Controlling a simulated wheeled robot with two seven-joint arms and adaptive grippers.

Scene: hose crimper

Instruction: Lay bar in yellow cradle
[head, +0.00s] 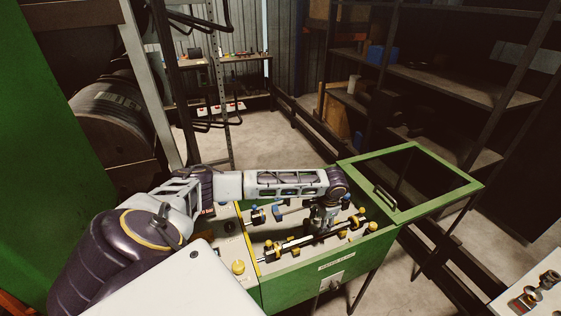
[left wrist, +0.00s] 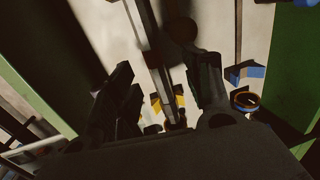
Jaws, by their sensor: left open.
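A long dark bar (head: 305,242) lies across the green bench, its left part at a yellow cradle (head: 270,251) and its right end near another yellow cradle (head: 355,223). My left gripper (head: 321,222) points down at the bar's middle, partly hiding it. In the left wrist view the gripper (left wrist: 165,95) is open, with one dark finger on each side of the bar (left wrist: 158,62). A yellow cradle (left wrist: 168,100) shows under the bar there. Whether the bar is fully seated is too dark to tell. My right gripper is not in view.
Blue cradles stand behind the bar, one at the left (head: 256,215); a blue cradle (left wrist: 245,73) also shows in the left wrist view. The bench has a yellow knob (head: 238,267) at left and an open green frame (head: 440,173) at right. Shelves (head: 440,85) stand behind.

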